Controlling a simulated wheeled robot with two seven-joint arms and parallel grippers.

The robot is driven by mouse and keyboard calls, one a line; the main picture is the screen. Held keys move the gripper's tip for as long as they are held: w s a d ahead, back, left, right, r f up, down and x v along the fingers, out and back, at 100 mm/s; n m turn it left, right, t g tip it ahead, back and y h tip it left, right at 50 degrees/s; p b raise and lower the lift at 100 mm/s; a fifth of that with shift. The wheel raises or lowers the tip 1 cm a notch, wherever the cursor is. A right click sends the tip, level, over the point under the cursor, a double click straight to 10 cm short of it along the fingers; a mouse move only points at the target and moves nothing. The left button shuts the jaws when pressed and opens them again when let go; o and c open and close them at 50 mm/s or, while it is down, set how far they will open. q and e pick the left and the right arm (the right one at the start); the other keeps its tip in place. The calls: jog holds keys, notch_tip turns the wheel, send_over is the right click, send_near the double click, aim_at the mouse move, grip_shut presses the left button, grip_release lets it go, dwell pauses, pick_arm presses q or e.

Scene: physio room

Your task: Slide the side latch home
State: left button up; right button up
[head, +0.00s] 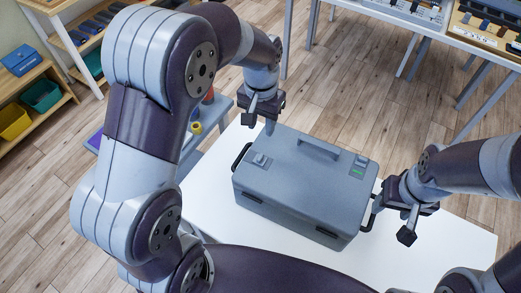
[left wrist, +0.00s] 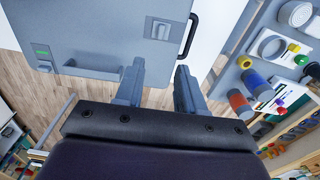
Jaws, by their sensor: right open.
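A grey case (head: 300,185) stands shut on a white table (head: 440,235). A small raised latch fitting (head: 261,160) sits on its lid at the left; it also shows in the left wrist view (left wrist: 161,30). A second fitting (head: 361,160) with a green mark (head: 357,171) sits at the right of the lid. I cannot tell whether either latch is home. My left gripper (head: 270,127) hovers by the case's back left edge; in the left wrist view its fingers (left wrist: 158,92) are apart with nothing between them. My right gripper (head: 398,215) is open beside the right black handle (head: 371,213).
A grey carrying handle (head: 319,148) rises from the lid's back. Another black handle (head: 240,156) is on the case's left end. A blue-grey trolley with bottles (head: 196,127) stands behind left. Shelves with bins (head: 40,96) stand far left; tables with trays (head: 485,27) stand back right.

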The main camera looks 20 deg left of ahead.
aim_at(260, 157)
pick_arm(q)
jog(key=f, duration=0.4)
jog(key=f+p, duration=0.1)
jog(key=f, duration=0.7)
jog(key=shift+s+p, duration=0.3)
jog(key=shift+p, duration=0.1)
jog(key=shift+a+f, duration=0.1)
jog(key=shift+f, duration=0.1)
jog(key=shift+c, duration=0.3)
